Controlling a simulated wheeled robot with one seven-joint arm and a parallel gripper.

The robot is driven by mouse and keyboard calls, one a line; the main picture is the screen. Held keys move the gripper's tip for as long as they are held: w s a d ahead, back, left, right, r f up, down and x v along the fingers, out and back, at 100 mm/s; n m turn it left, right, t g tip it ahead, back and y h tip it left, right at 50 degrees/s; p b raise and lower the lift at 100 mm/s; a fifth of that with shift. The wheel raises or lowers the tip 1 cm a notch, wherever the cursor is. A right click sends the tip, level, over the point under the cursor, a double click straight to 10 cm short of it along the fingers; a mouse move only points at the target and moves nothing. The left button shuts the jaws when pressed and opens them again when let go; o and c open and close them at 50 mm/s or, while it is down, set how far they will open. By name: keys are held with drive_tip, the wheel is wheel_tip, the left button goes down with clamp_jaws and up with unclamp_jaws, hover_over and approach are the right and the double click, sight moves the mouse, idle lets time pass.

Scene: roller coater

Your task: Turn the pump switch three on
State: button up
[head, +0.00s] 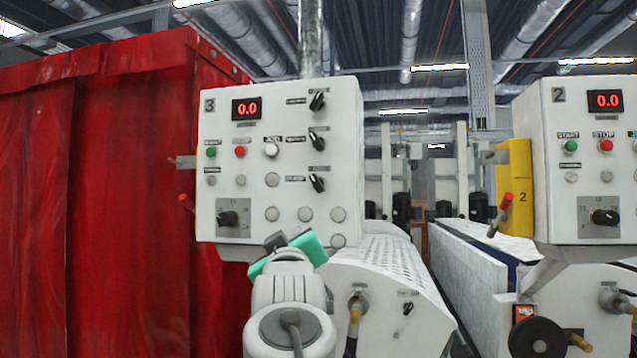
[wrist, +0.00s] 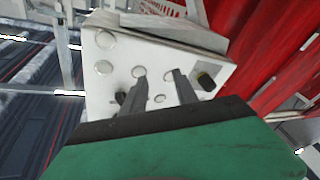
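The white control box marked 3 (head: 255,170) stands in the middle of the head view and fills the upper middle of the wrist view (wrist: 150,52), where it appears upside down. Three black rotary switches run down its right column: top (head: 317,101), middle (head: 317,138), bottom (head: 316,182). Their labels are too small to read surely, so I cannot tell which is the pump switch. Another black knob (head: 228,218) sits on a grey plate at lower left; it shows in the wrist view (wrist: 205,81). My gripper (wrist: 160,85) is open and empty, its fingers apart before the panel.
A red curtain (head: 100,190) hangs left of the box. A white slanted machine cover (head: 385,275) with a valve (head: 357,305) is below right. A similar box marked 2 (head: 585,160) stands at the right. A red-tipped lever (head: 502,210) stands between them.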

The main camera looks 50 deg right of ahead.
sight(317, 186)
drive_tip(key=s+d+r+m+h, duration=0.1)
drive_tip(key=s+r+h, duration=0.2)
drive_tip(key=s+r, duration=0.35)
drive_tip(key=shift+g, duration=0.3)
drive_tip(key=p+x, duration=0.1)
drive_tip(key=x, duration=0.1)
drive_tip(key=p+x, duration=0.1)
drive_tip(key=x, duration=0.2)
drive_tip(key=r+p+x, duration=0.1)
drive_tip(key=p+x, duration=0.1)
drive_tip(key=x, duration=0.1)
drive_tip(key=shift+w+a+r, duration=0.15)
drive_tip(key=shift+w+a, duration=0.05)
drive_tip(key=shift+a, duration=0.15)
drive_tip(key=shift+w+d, duration=0.25)
drive_tip(key=shift+d, duration=0.1)
drive_tip(key=shift+c, duration=0.4)
clamp_jaws()
